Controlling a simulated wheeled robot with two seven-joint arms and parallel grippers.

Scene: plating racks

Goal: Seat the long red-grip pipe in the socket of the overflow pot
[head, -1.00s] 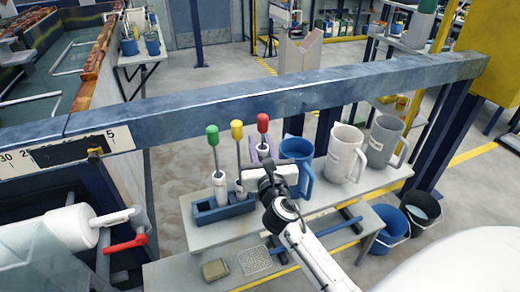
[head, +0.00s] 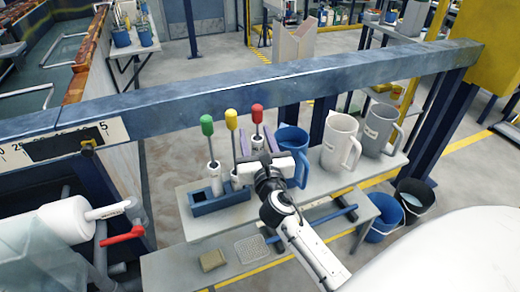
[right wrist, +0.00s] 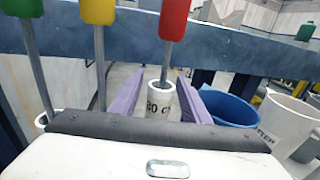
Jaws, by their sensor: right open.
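The long red-grip pipe (head: 257,115) stands upright at the right end of a row of three, its grip highest; the right wrist view shows its red grip (right wrist: 174,20) and grey rod above a white sleeve (right wrist: 160,99) with dark print. My right gripper (head: 257,141) is open, its two purple fingers on either side of that sleeve, with visible gaps in the right wrist view (right wrist: 160,90). The pipe's lower end is hidden by my gripper and wrist. I cannot tell which vessel is the overflow pot, and no socket shows clearly. My left gripper is not in view.
Yellow-grip (head: 231,120) and green-grip (head: 207,126) pipes stand left of it at a blue rack (head: 222,205). A blue jug (head: 291,140) and white (head: 339,140) and grey (head: 380,130) jugs stand right. Blue pots (head: 121,38) stand far left.

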